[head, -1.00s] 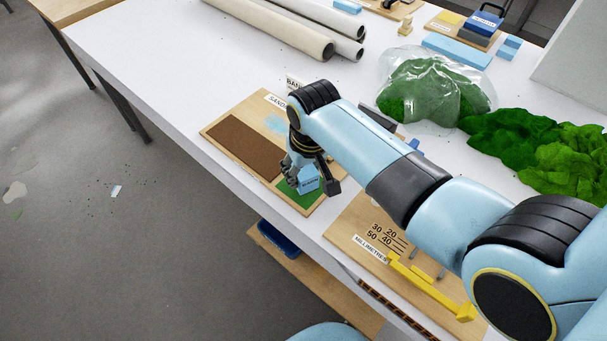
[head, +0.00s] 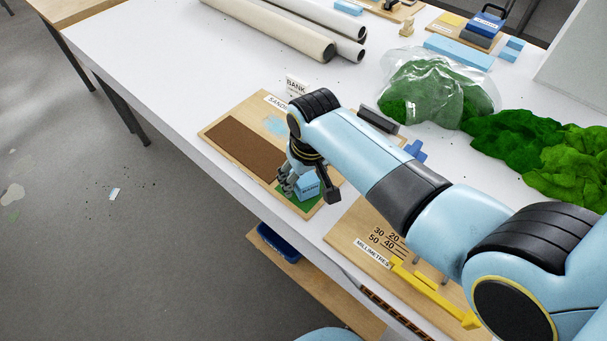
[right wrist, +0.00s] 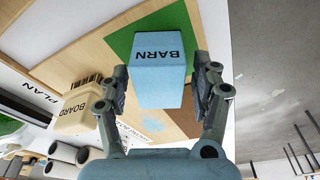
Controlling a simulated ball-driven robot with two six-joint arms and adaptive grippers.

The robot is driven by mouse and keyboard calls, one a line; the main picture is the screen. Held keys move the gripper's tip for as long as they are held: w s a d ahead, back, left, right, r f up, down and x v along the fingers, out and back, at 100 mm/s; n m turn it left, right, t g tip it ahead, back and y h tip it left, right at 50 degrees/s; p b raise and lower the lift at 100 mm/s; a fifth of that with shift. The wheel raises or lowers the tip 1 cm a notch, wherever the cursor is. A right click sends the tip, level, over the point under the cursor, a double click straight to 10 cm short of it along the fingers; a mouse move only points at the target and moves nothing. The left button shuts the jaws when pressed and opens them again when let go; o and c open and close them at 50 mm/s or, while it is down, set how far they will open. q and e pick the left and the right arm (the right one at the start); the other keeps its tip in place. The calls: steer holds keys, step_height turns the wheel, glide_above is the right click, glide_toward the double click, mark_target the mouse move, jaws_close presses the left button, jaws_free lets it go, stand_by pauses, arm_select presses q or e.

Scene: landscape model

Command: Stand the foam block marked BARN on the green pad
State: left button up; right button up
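The light blue foam block marked BARN (head: 308,186) stands on the green pad (head: 298,206) at the near end of the wooden board. In the right wrist view the block (right wrist: 162,75) lies between the fingers, with its lettered face to the camera and the green pad (right wrist: 122,42) behind it. My right gripper (head: 308,194) has a finger on either side of the block. Thin gaps show between the fingers and the block in the right wrist view (right wrist: 165,78), so it looks open. The block's foot is partly hidden. My left gripper is out of view.
The board has a brown patch (head: 240,147) beside the pad. A millimetre board with a yellow bar (head: 432,292) lies at right. Bagged green moss (head: 425,95) and paper tubes (head: 280,30) lie farther back.

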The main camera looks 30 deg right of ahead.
mark_target(307, 182)
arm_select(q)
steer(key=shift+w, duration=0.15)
arm_select(e)
steer(key=shift+r, duration=0.2)
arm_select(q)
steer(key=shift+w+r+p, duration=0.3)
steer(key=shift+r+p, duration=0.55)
arm_select(e)
step_height(307, 182, up, 12)
steer(key=s, duration=0.2)
steer(key=shift+r, duration=0.15)
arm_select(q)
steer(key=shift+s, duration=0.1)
arm_select(e)
steer(key=shift+s+a, duration=0.1)
